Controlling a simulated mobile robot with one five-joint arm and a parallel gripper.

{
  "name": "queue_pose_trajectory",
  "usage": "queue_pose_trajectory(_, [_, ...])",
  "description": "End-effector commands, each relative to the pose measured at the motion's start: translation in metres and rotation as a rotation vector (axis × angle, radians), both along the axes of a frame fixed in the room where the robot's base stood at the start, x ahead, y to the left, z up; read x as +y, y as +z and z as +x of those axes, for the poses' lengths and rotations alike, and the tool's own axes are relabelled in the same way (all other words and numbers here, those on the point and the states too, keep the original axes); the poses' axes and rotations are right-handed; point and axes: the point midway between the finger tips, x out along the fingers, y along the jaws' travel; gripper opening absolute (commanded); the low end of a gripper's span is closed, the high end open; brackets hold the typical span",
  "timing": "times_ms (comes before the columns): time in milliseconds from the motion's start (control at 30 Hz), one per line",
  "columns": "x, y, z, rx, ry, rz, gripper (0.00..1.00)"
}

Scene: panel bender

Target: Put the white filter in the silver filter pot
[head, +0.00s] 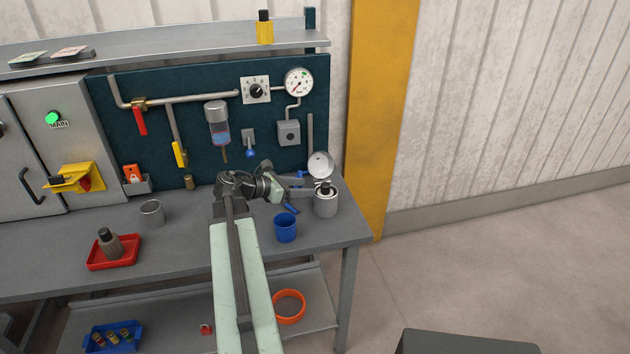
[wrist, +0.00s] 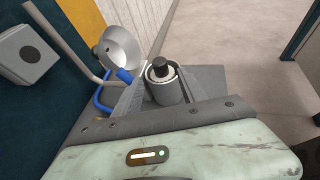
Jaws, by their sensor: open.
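The silver filter pot (head: 326,208) stands at the right end of the bench with its round lid (head: 320,164) swung open behind it. The white filter (wrist: 160,76), with a black top (wrist: 160,65), sits upright in the pot's mouth in the wrist view. How deep it sits is hard to tell. My gripper (head: 313,188) is open at the pot's top, its fingers on either side of the filter's top in the wrist view. Whether a finger touches it cannot be told.
A blue cup (head: 285,228) stands left of the pot. A red tray (head: 112,259) holds a dark grey-brown filter (head: 110,246), and a grey cup (head: 152,213) stands behind it. The back panel carries pipes and a gauge (head: 298,83). The front left bench is clear.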

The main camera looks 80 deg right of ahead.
Motion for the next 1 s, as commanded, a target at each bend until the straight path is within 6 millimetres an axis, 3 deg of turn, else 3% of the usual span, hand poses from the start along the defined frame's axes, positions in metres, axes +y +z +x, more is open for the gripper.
queue_pose_trajectory(33, [0.008,0.009,0.008,0.0,0.003,0.0,0.49])
queue_pose_trajectory(200, [0.024,0.017,0.026,-0.001,0.002,-0.001,0.49])
queue_pose_trajectory(667, [0.031,0.015,0.038,-0.017,0.005,-0.004,0.49])
queue_pose_trajectory(767, [0.051,0.0,0.082,-0.136,0.022,-0.022,0.49])
queue_pose_trajectory(833, [0.082,-0.02,0.137,-0.29,0.028,-0.033,0.49])
queue_pose_trajectory(900, [0.128,-0.042,0.201,-0.473,0.019,-0.025,0.49])
queue_pose_trajectory(967, [0.175,-0.061,0.251,-0.624,-0.011,0.0,0.49])
queue_pose_trajectory(1000, [0.207,-0.071,0.28,-0.712,-0.036,0.023,0.49])
